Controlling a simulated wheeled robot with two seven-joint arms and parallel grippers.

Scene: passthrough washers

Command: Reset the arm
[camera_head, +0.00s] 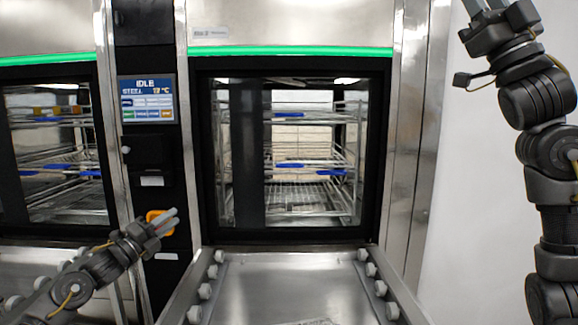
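My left gripper (164,221) is at the lower left, its grey fingers pointing up and right. It is in front of the dark panel between the two washers and overlaps an orange ring-like part (157,216) there; I cannot tell whether they touch. The fingers look close together, but the gap between them is not clear. My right arm stands raised along the right side, and its gripper (484,5) is cut off by the top edge. I see no object in either gripper.
A washer (290,150) with a glass front shows racks inside. A steel roller table (290,290) extends in front. A second washer (60,150) is on the left. A screen (148,99) reading IDLE is between them. A bare white wall (475,180) is at right.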

